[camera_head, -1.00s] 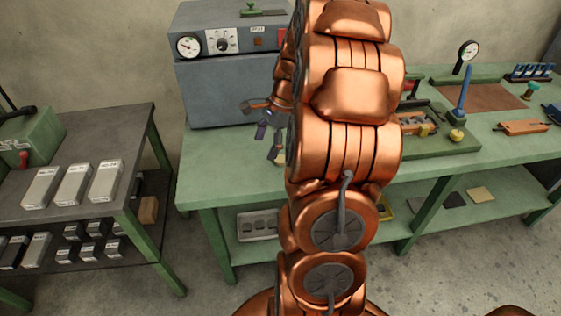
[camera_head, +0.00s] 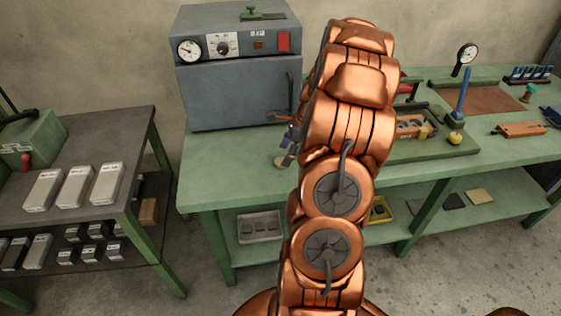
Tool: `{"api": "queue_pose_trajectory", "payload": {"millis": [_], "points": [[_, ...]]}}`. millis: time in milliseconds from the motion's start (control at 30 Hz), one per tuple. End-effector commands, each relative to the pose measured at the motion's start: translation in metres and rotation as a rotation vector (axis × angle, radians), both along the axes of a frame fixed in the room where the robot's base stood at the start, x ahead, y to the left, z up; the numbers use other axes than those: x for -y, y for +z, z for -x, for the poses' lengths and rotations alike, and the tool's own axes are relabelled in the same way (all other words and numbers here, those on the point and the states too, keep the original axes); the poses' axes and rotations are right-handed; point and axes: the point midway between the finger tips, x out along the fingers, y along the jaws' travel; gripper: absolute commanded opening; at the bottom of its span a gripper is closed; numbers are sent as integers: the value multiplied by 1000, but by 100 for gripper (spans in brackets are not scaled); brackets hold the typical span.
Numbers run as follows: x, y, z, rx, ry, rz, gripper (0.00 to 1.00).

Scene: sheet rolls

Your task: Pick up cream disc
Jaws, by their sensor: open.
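A small cream disc (camera_head: 281,162) lies on the green workbench top (camera_head: 225,178), in front of the grey oven. My gripper (camera_head: 289,157) is just to the right of the disc and partly hidden behind my copper arm. Its visible dark finger points down. The gripper is open, and the disc lies apart from it on the bench in this view. The exact gap and height between them cannot be told.
A grey oven (camera_head: 236,95) with a dial and red switch stands behind the disc. Fixtures with a blue handle (camera_head: 462,98) stand to the right. A yellow tray (camera_head: 379,211) and a grey tray (camera_head: 259,227) sit on the lower shelf. The bench left of the disc is clear.

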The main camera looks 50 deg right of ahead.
Motion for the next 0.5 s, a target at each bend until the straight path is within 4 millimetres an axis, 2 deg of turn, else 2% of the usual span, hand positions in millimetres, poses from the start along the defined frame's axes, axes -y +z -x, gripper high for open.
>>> {"api": "queue_pose_trajectory", "payload": {"millis": [200,400,500], "points": [[-9,-23,-6,-3,2,-4,73],[-9,-25,-6,-2,2,-2,73],[-9,-25,-6,-1,2,-1,64]]}}
